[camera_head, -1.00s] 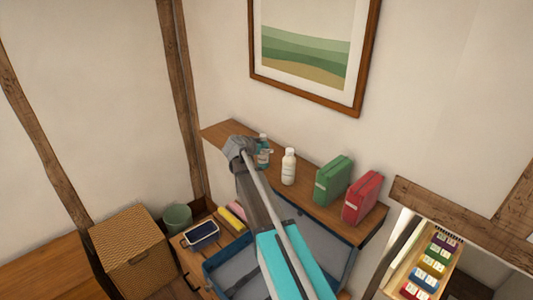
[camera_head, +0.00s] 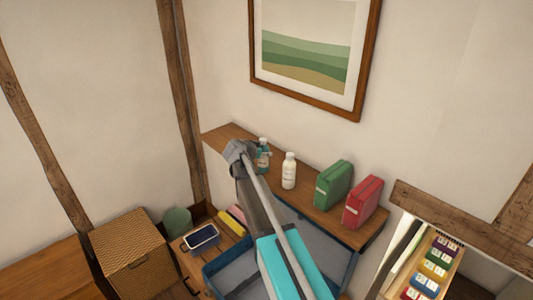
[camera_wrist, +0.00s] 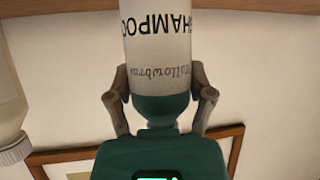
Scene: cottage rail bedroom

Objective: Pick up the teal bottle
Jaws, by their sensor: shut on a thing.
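The teal bottle (camera_head: 262,157) is at the back of the wall shelf, partly hidden behind my gripper (camera_head: 258,152). In the wrist view the bottle (camera_wrist: 160,60) appears upside down, with a pale label reading SHAMPOO and a dark teal part nearest my gripper. My gripper (camera_wrist: 160,100) has one finger on each side of this teal part and is shut on it. I cannot tell whether the bottle's base touches the shelf.
A white bottle (camera_head: 289,171) stands just right on the shelf (camera_head: 225,136), with a green box (camera_head: 333,185) and a red box (camera_head: 363,202) beyond. A framed picture (camera_head: 356,108) hangs above. Below are an open blue case (camera_head: 225,268) and a wicker box (camera_head: 132,256).

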